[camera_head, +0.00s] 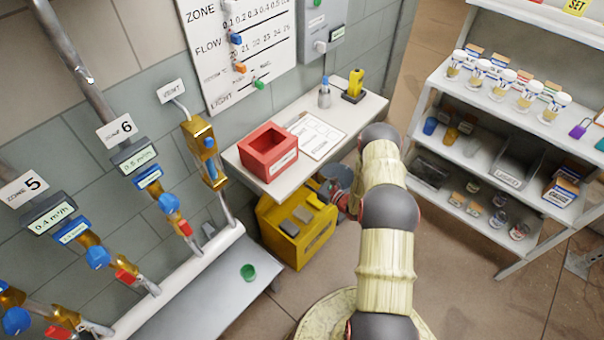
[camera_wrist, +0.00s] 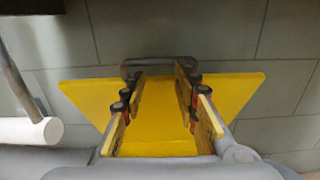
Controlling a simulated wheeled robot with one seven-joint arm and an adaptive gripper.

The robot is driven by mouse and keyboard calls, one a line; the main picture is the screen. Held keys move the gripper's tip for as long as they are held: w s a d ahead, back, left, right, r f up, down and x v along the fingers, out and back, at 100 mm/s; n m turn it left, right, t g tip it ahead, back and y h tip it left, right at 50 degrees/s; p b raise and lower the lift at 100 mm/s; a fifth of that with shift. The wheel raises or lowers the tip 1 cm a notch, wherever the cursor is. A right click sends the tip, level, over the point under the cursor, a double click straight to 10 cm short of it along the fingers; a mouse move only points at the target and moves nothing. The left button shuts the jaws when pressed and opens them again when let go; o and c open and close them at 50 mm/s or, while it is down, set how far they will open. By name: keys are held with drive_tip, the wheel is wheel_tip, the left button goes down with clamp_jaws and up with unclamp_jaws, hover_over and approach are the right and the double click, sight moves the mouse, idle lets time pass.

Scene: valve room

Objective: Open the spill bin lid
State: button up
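The yellow spill bin (camera_head: 307,251) stands on the floor under the wall bench, with grey shapes on its top. In the wrist view a wide yellow panel, which looks like its lid (camera_wrist: 236,92), fills the middle. A dark bar handle (camera_wrist: 160,61) shows at the panel's far edge. My gripper (camera_wrist: 158,82) is open, its two fingers apart over the panel with the handle just beyond the tips. I see nothing held, and contact with the handle cannot be told. In the head view my gripper (camera_head: 342,197) is beside the bin's right side, partly hidden by my arm.
The bench (camera_head: 365,113) overhangs the bin and carries a red open box (camera_head: 268,150), a clipboard and a yellow tool. Pipes with valves (camera_head: 168,203) stand left. Shelving (camera_head: 480,147) is right, with clear floor between.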

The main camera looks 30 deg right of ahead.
drive_tip(key=c, duration=0.6)
clamp_jaws()
unclamp_jaws()
drive_tip(key=o, duration=2.2)
drive_tip(key=shift+s, duration=0.15)
drive_tip(key=v, duration=1.1)
drive_tip(key=shift+s+d, duration=0.15)
drive_tip(key=shift+s, duration=0.2)
drive_tip(key=shift+c, duration=0.5)
